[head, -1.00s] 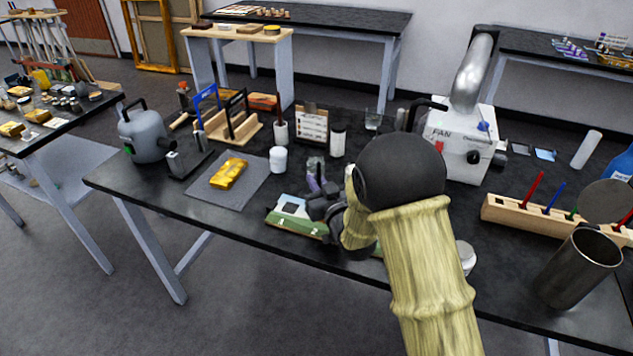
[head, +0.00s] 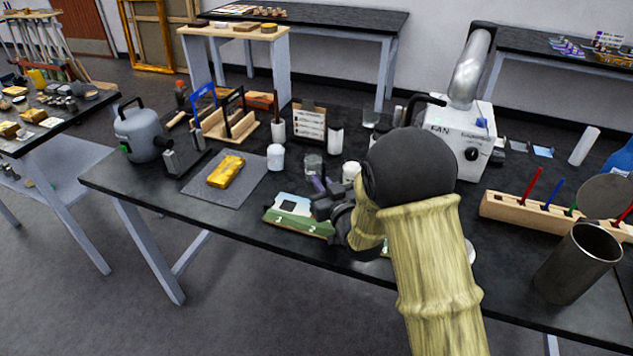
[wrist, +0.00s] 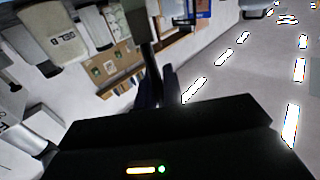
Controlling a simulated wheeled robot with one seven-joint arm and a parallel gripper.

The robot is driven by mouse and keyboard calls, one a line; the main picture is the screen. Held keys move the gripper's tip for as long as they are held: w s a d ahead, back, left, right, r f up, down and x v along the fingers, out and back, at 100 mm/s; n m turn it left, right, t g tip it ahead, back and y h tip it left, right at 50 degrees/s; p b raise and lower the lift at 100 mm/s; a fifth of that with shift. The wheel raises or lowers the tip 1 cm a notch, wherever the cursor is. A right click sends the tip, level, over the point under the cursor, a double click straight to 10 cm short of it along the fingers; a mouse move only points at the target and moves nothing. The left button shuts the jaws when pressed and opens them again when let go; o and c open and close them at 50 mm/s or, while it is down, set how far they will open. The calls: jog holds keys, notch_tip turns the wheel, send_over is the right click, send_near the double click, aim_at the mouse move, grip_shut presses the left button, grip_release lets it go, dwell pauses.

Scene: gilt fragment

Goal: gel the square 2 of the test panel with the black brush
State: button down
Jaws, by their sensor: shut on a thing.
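The test panel (head: 290,221) lies near the front edge of the black table, a painted board with green, pale blue and a small dark patch. My arm covers its right part, and I cannot read any square numbers. My gripper (head: 321,192) is low over the panel's upper right part. In the wrist view a dark upright piece, seemingly the black brush (wrist: 148,45), stands between my fingers (wrist: 158,88), which are shut on it. I cannot tell whether its bristles touch the panel.
A glass jar (head: 313,164) and a white-lidded jar (head: 351,171) stand just behind my gripper. A white jar (head: 275,157) and a gold piece on a grey mat (head: 245,185) are to the left. A wooden brush rack (head: 500,208) and a metal cup (head: 578,266) are to the right.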

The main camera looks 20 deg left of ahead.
jog(key=shift+d+f, duration=0.1)
jog(key=shift+d, duration=0.35)
jog(key=shift+a, duration=0.15)
jog(key=shift+w+a, duration=0.1)
jog(key=shift+a, duration=1.1)
jog(key=shift+d+b, duration=0.15)
jog(key=shift+b, duration=0.15)
jog(key=shift+d+b, duration=0.3)
jog(key=shift+d, duration=0.85)
jog(key=shift+a, duration=0.1)
jog(key=shift+a, duration=1.2)
